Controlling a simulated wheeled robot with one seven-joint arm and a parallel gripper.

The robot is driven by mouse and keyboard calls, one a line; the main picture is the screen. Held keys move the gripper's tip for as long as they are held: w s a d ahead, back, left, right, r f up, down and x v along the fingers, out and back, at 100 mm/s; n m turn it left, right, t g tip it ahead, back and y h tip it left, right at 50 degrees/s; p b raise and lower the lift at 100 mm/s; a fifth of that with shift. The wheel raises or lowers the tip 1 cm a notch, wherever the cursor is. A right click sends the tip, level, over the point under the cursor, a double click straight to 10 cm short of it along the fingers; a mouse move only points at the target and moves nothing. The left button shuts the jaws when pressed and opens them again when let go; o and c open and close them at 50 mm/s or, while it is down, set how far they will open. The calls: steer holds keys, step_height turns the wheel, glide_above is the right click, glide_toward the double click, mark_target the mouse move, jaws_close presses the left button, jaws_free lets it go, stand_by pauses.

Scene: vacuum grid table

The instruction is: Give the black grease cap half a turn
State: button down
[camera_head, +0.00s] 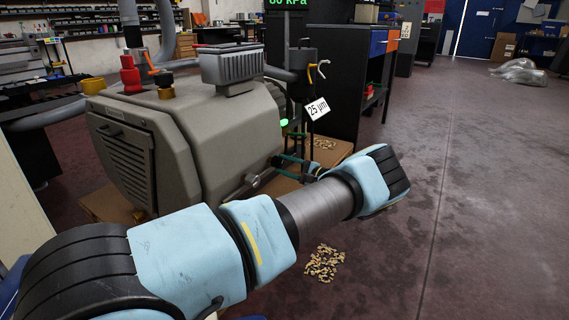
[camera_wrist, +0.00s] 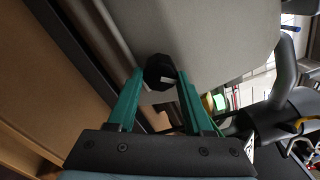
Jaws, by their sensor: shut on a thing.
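The black grease cap (camera_wrist: 159,72) is a dark faceted knob with a small white mark, set against the grey pump housing (camera_wrist: 215,40) in the wrist view. My gripper (camera_wrist: 158,78) has green fingers, one on each side of the cap, and is shut on it. In the head view the grey pump (camera_head: 190,130) stands at the left. My gripper's green fingers (camera_head: 290,165) reach to the pump's right end there.
A tag reading "25 µm" (camera_head: 317,108) hangs by the filter beside the pump. A dark cabinet (camera_head: 340,80) stands behind.

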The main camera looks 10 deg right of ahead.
steer(key=m+p, duration=0.1)
steer(key=m, duration=0.4)
steer(key=shift+s+m, duration=0.1)
steer(key=shift+m, duration=0.2)
steer(key=shift+f+m+p, duration=0.1)
steer(key=shift+m+p, duration=0.3)
steer(key=shift+m, duration=1.9)
steer(key=shift+c, duration=1.5)
jaws_free()
steer(key=p+v, duration=0.2)
steer(key=v, duration=0.8)
steer(key=shift+s+d, duration=0.2)
steer(key=shift+s, duration=0.15)
steer(key=shift+d, duration=0.1)
